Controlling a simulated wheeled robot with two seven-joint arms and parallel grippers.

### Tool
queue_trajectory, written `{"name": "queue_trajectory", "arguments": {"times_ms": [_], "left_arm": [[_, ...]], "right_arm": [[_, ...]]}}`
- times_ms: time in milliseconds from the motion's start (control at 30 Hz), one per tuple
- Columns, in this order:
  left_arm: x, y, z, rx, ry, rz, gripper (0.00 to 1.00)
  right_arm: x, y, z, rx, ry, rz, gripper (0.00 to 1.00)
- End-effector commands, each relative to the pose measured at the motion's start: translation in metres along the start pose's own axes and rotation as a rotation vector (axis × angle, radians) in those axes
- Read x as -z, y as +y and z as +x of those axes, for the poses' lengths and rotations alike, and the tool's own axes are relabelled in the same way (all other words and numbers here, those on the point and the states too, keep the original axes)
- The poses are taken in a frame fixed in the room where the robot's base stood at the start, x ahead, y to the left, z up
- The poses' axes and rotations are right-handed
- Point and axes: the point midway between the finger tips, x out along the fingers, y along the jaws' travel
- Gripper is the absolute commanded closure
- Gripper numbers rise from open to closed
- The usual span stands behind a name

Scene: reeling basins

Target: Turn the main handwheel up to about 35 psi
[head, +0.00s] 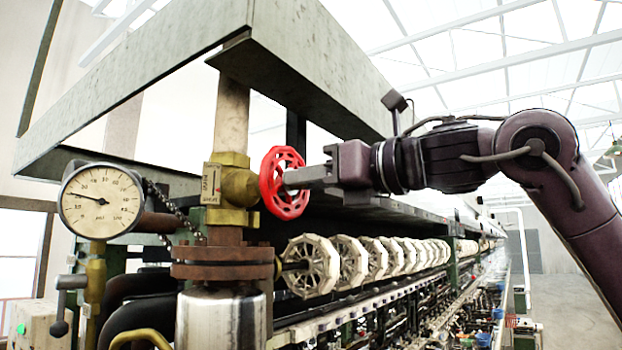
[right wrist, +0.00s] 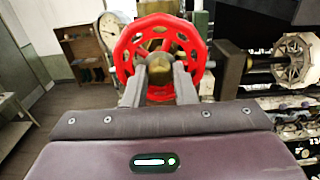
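The main handwheel (head: 270,186) is a red wheel with holes in its face, on the side of a brass valve (head: 233,190). It faces me in the right wrist view (right wrist: 126,48). My right gripper (head: 288,180) reaches it from the right; its two fingers (right wrist: 160,75) stand apart, one on each side of the wheel's hub, and seem closed on it. The pressure gauge (head: 108,215) is a round white dial left of the valve. Its dark needle points left and slightly up, clearly below the 30 mark; the exact value is too small to read. My left gripper is not visible.
A flanged rusty pipe (head: 222,262) stands below the valve. A grey overhead beam (head: 130,75) runs above. A row of pale reels (head: 347,262) stretches back right of the wheel, under my right arm. A chain (head: 160,205) hangs between gauge and valve.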

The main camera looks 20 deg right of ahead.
Motion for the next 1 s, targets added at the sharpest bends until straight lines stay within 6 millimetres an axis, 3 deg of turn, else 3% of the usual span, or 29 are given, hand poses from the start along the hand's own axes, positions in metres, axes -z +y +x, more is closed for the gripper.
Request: {"name": "queue_trajectory", "arguments": {"times_ms": [33, 100, 267, 1000], "left_arm": [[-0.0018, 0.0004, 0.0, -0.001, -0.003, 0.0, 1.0], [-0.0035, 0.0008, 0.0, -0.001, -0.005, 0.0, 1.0], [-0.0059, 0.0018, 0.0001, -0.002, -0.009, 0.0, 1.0], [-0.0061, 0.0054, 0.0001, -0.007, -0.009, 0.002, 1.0]], "right_arm": [[0.0001, -0.0005, 0.0001, 0.001, 0.0, 0.001, 0.89], [0.0001, -0.0006, 0.0001, 0.001, 0.0, 0.001, 0.98], [-0.0001, -0.0006, -0.0001, 0.002, 0.0, -0.063, 0.98], [-0.0003, -0.001, -0.0004, 0.003, 0.001, -1.247, 0.98]]}}
